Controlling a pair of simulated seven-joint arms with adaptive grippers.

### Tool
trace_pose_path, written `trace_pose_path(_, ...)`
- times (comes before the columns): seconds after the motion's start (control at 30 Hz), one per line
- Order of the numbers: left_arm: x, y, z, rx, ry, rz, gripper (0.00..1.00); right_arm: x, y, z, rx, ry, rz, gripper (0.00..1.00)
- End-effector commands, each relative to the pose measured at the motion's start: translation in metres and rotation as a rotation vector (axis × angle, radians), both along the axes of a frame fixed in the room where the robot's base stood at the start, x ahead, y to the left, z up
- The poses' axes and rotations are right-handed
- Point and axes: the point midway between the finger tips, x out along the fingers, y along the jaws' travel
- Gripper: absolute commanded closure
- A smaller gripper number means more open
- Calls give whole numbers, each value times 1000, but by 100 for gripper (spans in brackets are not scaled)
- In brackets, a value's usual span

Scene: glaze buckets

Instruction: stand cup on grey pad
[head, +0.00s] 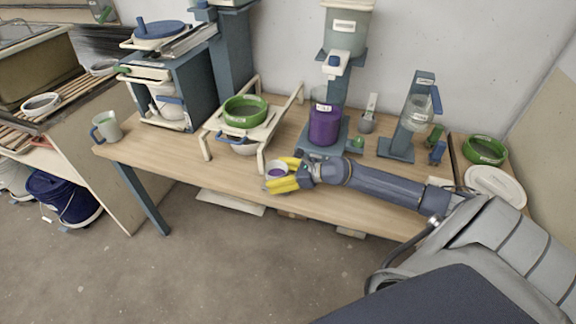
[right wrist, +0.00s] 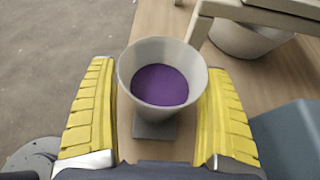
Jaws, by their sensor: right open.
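A small pale cup (head: 277,165) with purple glaze in it stands upright near the front edge of the wooden table. In the right wrist view the cup (right wrist: 126,78) is between my yellow fingers, with a gap on each side. A grey pad (right wrist: 155,130) shows under the near side of the cup; the cup hides the rest of it. The cup looks to be on the pad, but its base is hidden. My right gripper (head: 284,176) is open around the cup and it also shows in the right wrist view (right wrist: 160,115). My left gripper is not in view.
A cream stand (head: 258,136) with a green ring (head: 245,111) on it and a bowl (head: 240,146) below is behind and left. A dispenser with a purple container (head: 324,126) stands behind my gripper. A grey mug (head: 107,128) is at the table's left end.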

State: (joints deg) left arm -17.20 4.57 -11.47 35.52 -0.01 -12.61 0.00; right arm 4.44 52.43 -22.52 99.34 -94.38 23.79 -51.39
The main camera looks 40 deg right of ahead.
Motion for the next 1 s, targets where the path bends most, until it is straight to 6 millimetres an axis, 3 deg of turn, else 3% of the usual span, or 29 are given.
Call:
trace_pose_path(0.6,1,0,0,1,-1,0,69,-60,-44,29,-2,2,0,16)
trace_pose_path(1.0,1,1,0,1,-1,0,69,-85,-61,42,-1,1,0,16)
